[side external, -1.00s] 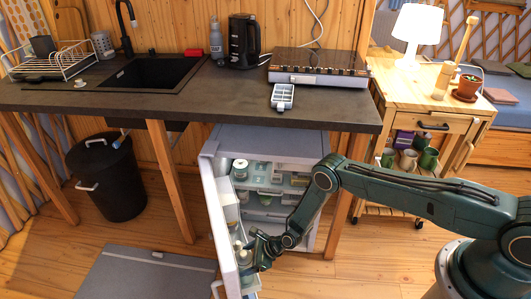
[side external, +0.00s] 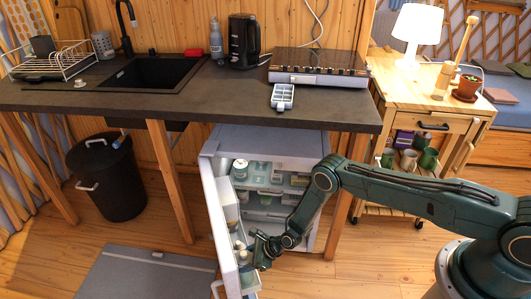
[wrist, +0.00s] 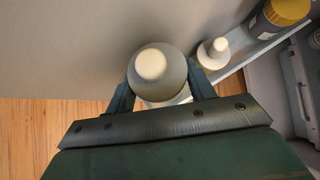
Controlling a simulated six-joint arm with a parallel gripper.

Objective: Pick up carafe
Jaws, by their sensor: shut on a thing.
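The carafe (wrist: 158,72), a rounded grey vessel with a cream cap, stands between the two fingers of my gripper (wrist: 160,88) in the wrist view. The fingers are shut on its sides. In the side view the carafe (side external: 244,258) shows small at the low shelf of the open fridge door, with my gripper (side external: 257,255) reaching it from the right. Its lower part is hidden by the gripper and the shelf, so I cannot tell whether it touches the shelf.
The fridge door (side external: 216,230) stands open close beside the carafe. A smaller cream-capped bottle (wrist: 213,53) and a yellow-capped jar (wrist: 280,20) are to the right in the wrist view. The countertop (side external: 200,105) lies above the fridge (side external: 270,142).

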